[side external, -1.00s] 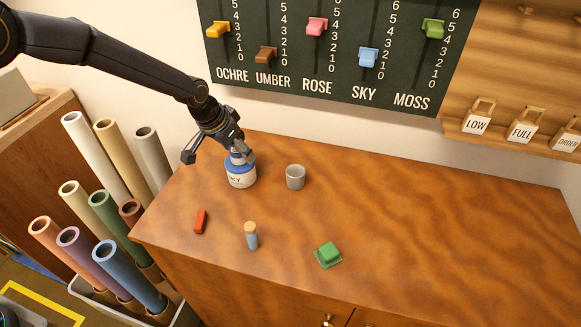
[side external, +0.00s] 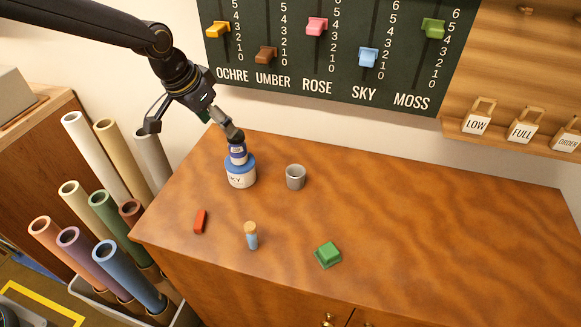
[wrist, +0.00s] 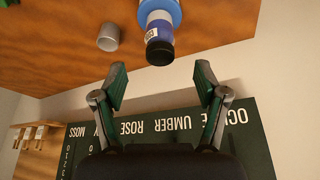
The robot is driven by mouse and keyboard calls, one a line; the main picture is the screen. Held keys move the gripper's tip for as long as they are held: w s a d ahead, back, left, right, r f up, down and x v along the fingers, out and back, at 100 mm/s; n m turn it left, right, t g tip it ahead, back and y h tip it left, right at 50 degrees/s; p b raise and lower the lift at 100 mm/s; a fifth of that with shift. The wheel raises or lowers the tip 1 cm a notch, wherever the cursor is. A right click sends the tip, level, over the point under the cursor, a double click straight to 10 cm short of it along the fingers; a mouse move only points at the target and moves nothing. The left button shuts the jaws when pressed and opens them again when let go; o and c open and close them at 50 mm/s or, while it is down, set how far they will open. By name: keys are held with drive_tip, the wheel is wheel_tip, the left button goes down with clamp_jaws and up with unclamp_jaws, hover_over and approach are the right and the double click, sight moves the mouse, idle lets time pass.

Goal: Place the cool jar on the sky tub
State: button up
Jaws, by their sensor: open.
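The sky tub (side external: 241,176) is a white tub with a blue lid, standing at the back left of the table. A small blue jar (side external: 238,154) with a pale label and a dark cap stands upright on its lid; I take it for the cool jar. In the wrist view the jar (wrist: 159,42) and the tub's blue rim (wrist: 166,8) show at the top. My gripper (side external: 195,126) is open and empty, above and behind the jar. In the wrist view its fingers (wrist: 160,88) are spread wide, with the jar apart from them.
A grey cup (side external: 295,177) stands right of the tub. A red block (side external: 200,221), a corked blue vial (side external: 251,236) and a green block (side external: 328,254) lie nearer the front. The slider board (side external: 330,50) rises behind. The table's right side is clear.

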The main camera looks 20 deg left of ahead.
drive_tip(key=s+a+r+n+t, duration=0.1)
drive_tip(key=s+a+r+n, duration=0.1)
drive_tip(key=s+a+r, duration=0.95)
drive_tip(key=s+a+n+y, duration=0.1)
drive_tip(key=s+a, duration=0.3)
drive_tip(key=s, duration=1.3)
drive_tip(key=shift+s+a+n+y, duration=0.15)
drive_tip(key=shift+s+n+y, duration=0.25)
drive_tip(key=shift+n, duration=0.3)
